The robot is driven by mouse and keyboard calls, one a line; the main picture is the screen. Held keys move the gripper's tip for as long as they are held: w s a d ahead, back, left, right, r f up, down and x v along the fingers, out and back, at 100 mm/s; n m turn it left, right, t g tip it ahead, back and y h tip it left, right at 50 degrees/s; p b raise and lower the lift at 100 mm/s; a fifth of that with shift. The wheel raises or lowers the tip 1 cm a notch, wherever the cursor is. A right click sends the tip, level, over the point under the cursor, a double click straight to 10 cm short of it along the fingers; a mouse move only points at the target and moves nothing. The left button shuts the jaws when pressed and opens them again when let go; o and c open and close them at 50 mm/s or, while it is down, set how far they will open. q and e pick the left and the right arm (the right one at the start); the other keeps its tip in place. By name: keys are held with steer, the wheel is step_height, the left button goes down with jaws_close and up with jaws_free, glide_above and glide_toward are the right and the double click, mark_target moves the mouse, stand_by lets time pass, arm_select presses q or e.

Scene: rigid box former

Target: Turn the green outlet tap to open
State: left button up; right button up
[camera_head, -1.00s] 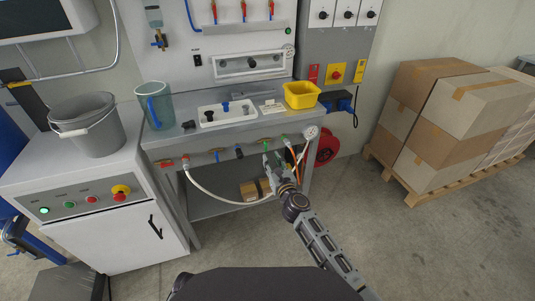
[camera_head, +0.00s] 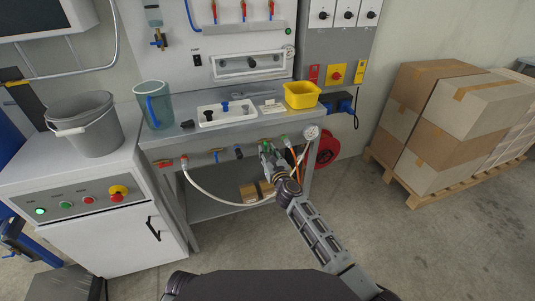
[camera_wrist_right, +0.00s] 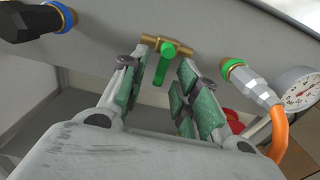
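The green outlet tap (camera_wrist_right: 167,50) has a brass body and a green lever, and sits on the grey front panel of the bench. In the right wrist view its lever points down towards the camera, between my finger pads. My right gripper (camera_wrist_right: 162,82) is open, one finger on each side of the lever, with gaps visible. In the head view my right gripper (camera_head: 265,149) is at the bench's front edge and largely hides the tap. My left gripper is not in view.
Right of the tap are a green-ringed connector (camera_wrist_right: 238,73) with an orange cable and a round gauge (camera_wrist_right: 299,90). A blue-ringed black fitting (camera_wrist_right: 42,19) is at left. The bench (camera_head: 170,140) carries a yellow tub (camera_head: 301,95) and a jug (camera_head: 153,105).

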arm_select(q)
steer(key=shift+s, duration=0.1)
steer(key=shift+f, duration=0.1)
arm_select(e)
jaws_close()
